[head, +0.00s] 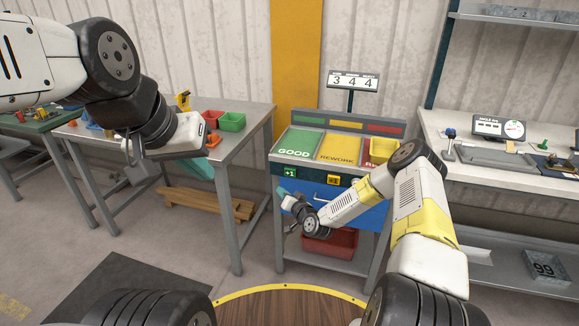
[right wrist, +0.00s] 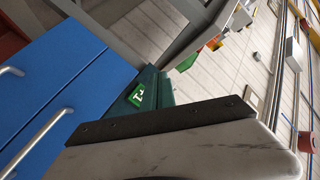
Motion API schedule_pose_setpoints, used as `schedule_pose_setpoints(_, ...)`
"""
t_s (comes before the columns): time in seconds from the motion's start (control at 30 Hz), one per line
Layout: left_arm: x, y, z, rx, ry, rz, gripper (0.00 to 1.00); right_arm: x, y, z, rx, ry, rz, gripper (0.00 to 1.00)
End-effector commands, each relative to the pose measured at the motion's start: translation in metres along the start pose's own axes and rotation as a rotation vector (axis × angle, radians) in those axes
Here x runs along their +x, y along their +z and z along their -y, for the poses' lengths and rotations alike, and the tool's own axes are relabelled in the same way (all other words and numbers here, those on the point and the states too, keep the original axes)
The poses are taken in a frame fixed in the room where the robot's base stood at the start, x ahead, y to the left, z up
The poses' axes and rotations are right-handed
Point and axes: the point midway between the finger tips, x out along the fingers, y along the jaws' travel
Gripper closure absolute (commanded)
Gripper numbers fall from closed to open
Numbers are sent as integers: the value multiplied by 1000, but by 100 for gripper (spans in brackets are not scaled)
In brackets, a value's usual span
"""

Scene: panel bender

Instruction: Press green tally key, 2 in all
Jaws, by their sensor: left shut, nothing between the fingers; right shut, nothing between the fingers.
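The green tally key (head: 290,172), marked +1, is on the front edge of the sorting stand, below the GOOD panel (head: 299,142). It also shows in the right wrist view (right wrist: 137,95), tilted by the camera angle and uncovered. My right gripper (head: 283,193) is shut and empty, just below the key in the head view; I cannot tell whether it touches anything. My left gripper (head: 142,170) is shut and empty, raised in front of the left table. The counter display (head: 353,81) on top of the stand reads 3 4 4.
A yellow key (head: 333,180) sits right of the green one, below the REWORK panel (head: 339,149). My right forearm hides part of the stand's right side. A blue drawer front (head: 370,215) and a red bin (head: 330,243) are below. A measuring bench (head: 500,172) stands right.

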Motion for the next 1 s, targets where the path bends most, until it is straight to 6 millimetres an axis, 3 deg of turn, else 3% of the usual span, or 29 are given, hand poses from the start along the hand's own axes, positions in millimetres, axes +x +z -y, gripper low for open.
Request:
schedule_pose_setpoints(0.27, 0, 0, 0, 0, 0, 0, 100, 10, -7, -7, -3, -1, -1, 100)
schedule_pose_setpoints(0.7, 0, 0, 0, 0, 0, -1, 100, 51, -37, -36, -2, -1, -1, 100)
schedule_pose_setpoints(1.0, 0, 0, 0, 0, 0, -1, 100, 62, -44, -44, -1, 0, 1, 100)
